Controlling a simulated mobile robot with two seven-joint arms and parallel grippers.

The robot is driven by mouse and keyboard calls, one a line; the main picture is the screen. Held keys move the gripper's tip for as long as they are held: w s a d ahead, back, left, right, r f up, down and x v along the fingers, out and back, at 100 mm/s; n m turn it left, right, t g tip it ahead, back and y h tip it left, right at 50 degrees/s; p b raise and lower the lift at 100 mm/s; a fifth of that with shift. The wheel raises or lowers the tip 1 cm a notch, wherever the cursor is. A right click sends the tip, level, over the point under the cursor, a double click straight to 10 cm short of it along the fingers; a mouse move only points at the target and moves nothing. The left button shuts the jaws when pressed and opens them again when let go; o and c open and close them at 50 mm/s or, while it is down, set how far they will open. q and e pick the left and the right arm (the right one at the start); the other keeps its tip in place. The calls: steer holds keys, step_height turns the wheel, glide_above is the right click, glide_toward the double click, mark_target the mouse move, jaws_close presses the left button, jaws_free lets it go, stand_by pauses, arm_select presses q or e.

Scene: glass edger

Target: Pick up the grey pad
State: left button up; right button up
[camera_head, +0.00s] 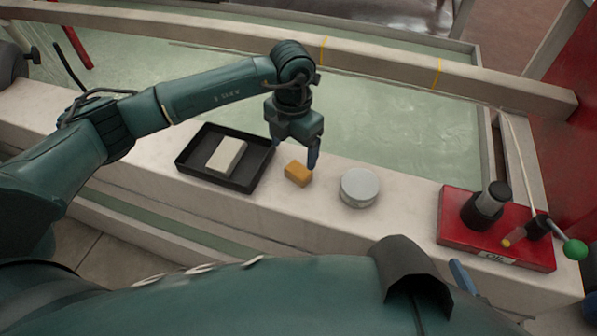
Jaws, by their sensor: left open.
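A round, light-grey pad (360,187) lies flat on the pale stone ledge, right of the middle. An orange-yellow block (298,173) sits on the ledge to its left. My left gripper (295,156) points down with its blue fingers apart, above and just behind the orange block. It holds nothing and is left of the grey pad, apart from it. A blue finger-like tip (462,277) shows at the bottom right and seems to be part of my right gripper; the rest is hidden behind my own teal body.
A black tray (190,168) with a whitish block (227,155) stands left on the ledge. A red oil stand (450,222) with a dark cylinder (485,205) and a green-knobbed lever (574,249) stands right. A greenish glass-like surface (380,110) and long rail (400,70) lie behind.

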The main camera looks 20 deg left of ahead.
mark_target(298, 169)
arm_select(q)
steer(key=f, duration=0.5)
steer(key=d+f, duration=0.1)
steer(key=f, duration=0.1)
steer(key=shift+w+f, duration=0.15)
steer(key=shift+f, duration=0.05)
steer(key=shift+c, duration=0.2)
steer(key=c, duration=1.1)
step_height(298, 169, up, 10)
steer(key=shift+r, duration=0.1)
steer(key=o, duration=0.5)
steer(key=c, duration=0.4)
